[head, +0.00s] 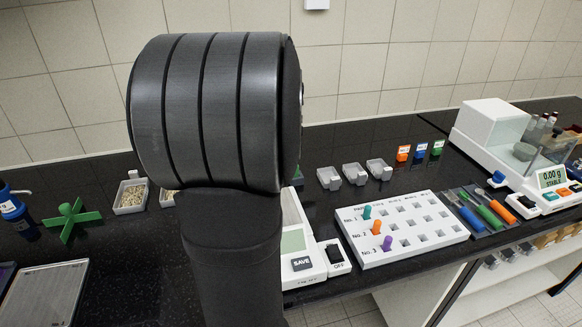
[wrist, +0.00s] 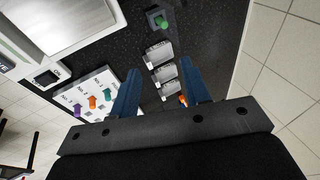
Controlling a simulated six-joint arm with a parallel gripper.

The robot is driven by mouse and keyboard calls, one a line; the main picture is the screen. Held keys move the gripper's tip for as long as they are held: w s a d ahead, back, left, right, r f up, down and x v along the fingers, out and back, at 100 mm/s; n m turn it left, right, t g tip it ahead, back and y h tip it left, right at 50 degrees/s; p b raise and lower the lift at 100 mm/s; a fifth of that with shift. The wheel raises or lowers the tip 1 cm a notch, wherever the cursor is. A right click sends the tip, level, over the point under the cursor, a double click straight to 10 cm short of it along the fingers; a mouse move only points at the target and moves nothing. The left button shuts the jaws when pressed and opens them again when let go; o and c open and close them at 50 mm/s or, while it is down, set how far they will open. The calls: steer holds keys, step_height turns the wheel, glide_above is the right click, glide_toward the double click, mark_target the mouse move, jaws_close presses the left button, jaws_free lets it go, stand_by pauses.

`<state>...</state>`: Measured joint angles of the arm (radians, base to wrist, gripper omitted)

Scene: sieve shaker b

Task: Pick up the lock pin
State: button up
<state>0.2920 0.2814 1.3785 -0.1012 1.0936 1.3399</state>
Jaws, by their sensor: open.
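I cannot tell for sure which thing is the lock pin. A small green knob on a dark block (wrist: 157,20) stands alone at the top of the wrist view, beyond my fingertips. Three coloured pegs stand upright in a white holed board (head: 430,240): a teal peg (head: 367,211), an orange peg (head: 376,227) and a purple peg (head: 387,243). My gripper (wrist: 160,68) is open, its two blue fingers apart with nothing between them, above the bench. My arm hides the middle of the head view, and my gripper does not show there.
Three small grey trays (head: 355,173) stand behind the board; in the wrist view they lie below my fingers. A scale (head: 302,262) is left of the board. Orange, blue and green bottles (head: 420,151), a tool tray (head: 480,212) and a balance (head: 545,185) are to the right.

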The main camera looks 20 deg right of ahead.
steer(key=w+d+f+n, duration=0.1)
steer(key=w+f+n, duration=0.2)
steer(key=f, duration=0.4)
steer(key=w+d+f+n, duration=0.2)
steer(key=w+f+n, duration=0.1)
steer(key=f, duration=0.4)
steer(key=w+d+f+n+h, duration=0.1)
steer(key=w+d+f+n, duration=0.1)
steer(key=f, duration=0.5)
steer(key=shift+w+f+n+g, duration=0.3)
steer(key=shift+w+n+g, duration=0.1)
steer(key=shift+n, duration=0.3)
jaws_close()
